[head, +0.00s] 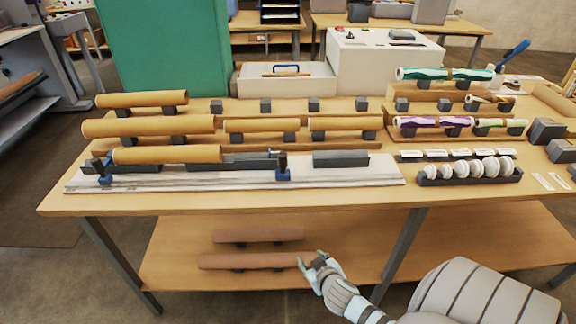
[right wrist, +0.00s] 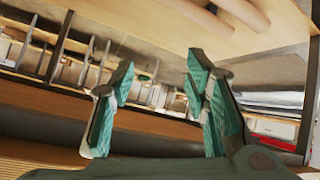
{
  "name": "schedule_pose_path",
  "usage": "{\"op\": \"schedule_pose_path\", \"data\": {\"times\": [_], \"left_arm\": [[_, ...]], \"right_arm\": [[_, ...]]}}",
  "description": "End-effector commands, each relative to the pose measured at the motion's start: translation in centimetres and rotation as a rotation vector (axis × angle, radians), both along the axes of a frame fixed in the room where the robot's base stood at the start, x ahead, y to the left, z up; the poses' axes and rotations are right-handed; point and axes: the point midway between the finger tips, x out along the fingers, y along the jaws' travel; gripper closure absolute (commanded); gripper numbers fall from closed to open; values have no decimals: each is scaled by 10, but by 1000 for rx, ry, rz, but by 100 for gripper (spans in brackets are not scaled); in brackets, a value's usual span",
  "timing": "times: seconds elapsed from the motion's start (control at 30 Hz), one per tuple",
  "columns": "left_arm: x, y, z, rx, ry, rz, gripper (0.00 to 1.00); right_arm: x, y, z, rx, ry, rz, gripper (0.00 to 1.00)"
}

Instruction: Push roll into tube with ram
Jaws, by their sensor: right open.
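A tan cardboard tube (head: 166,154) lies in the blue clamps of a white rail fixture (head: 340,178) at the front of the table. Patterned rolls, one green and white (head: 425,74) and one purple (head: 415,122), rest on supports at the right. Two reddish-brown rods lie on the lower shelf, a front one (head: 245,261) and a rear one (head: 258,236); I cannot tell whether one is the ram. My right gripper (head: 312,260) is open by the front rod's right end; contact is unclear. Its spread, empty fingers show in the right wrist view (right wrist: 160,85). My left gripper is out of view.
Several more tan tubes (head: 148,126) rest on dark supports behind the fixture. A dark tray (head: 470,178) of white caps stands at the front right. The table leg (head: 402,255) stands right of my right gripper. The lower shelf (head: 490,235) is bare at right.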

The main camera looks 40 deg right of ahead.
Motion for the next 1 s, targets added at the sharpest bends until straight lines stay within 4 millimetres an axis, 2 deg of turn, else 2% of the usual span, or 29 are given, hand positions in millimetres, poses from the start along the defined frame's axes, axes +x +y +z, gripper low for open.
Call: {"op": "schedule_pose_path", "data": {"times": [0.03,0.1,0.2,0.3,0.37,0.47,0.7,0.8,1.0], "left_arm": [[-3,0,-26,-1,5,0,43],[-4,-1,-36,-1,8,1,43],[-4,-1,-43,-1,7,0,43],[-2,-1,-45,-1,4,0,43],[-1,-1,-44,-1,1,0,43],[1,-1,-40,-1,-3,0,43],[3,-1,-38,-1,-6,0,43],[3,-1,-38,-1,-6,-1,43],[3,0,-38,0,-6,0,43]], "right_arm": [[30,-3,46,-24,-163,-15,57],[51,-1,124,-28,-368,-41,57],[57,6,204,-11,-584,-54,57],[57,10,248,8,-706,-53,57],[62,9,257,14,-728,-54,57],[79,2,259,14,-729,-56,57],[144,-24,258,16,-727,-55,57],[165,-32,258,18,-726,-54,57],[187,-41,257,17,-724,-52,57]]}}
